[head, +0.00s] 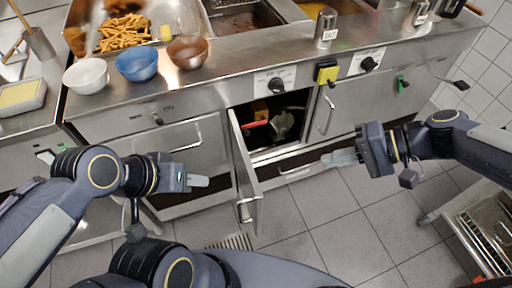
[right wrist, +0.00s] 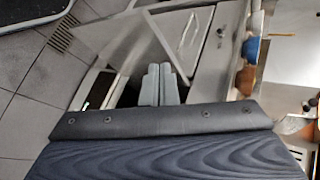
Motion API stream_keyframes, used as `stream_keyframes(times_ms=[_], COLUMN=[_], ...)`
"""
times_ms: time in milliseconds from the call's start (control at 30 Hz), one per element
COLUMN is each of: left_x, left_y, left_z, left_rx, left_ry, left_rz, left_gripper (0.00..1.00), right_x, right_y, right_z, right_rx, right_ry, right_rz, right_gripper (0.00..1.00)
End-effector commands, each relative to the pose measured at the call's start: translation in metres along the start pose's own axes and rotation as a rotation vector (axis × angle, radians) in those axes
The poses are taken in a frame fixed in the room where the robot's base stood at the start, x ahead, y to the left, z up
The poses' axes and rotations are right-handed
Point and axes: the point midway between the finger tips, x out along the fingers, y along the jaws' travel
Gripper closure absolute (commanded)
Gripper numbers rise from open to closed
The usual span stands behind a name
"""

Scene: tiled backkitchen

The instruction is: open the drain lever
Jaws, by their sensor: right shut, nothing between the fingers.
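A red lever-like bar (head: 256,124) shows inside the open cabinet under the counter; I take it to be the drain lever. Its exact angle is hard to tell, and dark shadow hides its surroundings. My right gripper (head: 333,159) is shut and empty, in front of the counter to the lower right of the cabinet opening and apart from the bar. Its two fingers also lie together in the right wrist view (right wrist: 160,84). My left gripper (head: 198,181) is left of the open door, seen side-on, so its opening is unclear. It holds nothing I can see.
The cabinet door (head: 244,170) stands open toward me, between my grippers. A grey object (head: 283,124) and an orange-yellow item (head: 260,109) are inside the cabinet. Bowls stand on the counter (head: 215,75). A wire-basket unit (head: 490,232) is at right. Tiled floor (head: 330,225) is clear in front.

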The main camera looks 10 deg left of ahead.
Motion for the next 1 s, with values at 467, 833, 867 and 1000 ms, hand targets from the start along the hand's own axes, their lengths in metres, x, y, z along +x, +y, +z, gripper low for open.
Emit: stream_keyframes(times_ms=[467,833,867,1000], left_x=[0.083,0.138,0.142,0.155], left_y=[-0.038,-0.063,-0.065,-0.071], left_z=[0.042,0.07,0.071,0.078], left_rx=[0.0,0.0,0.0,0.0], left_ry=[0.0,0.0,0.0,0.0], left_rz=[0.0,0.0,0.0,0.0], left_gripper=[0.64,0.64,0.64,0.64], right_x=[0.153,0.272,0.281,0.316], right_y=[0.059,0.162,0.172,0.215], right_z=[-0.129,-0.221,-0.226,-0.245], right_rx=[0.234,0.509,0.533,0.628], right_ry=[-0.213,-0.119,-0.101,-0.019], right_rz=[-0.635,-1.134,-1.167,-1.29], right_gripper=[1.0,1.0,1.0,1.0])
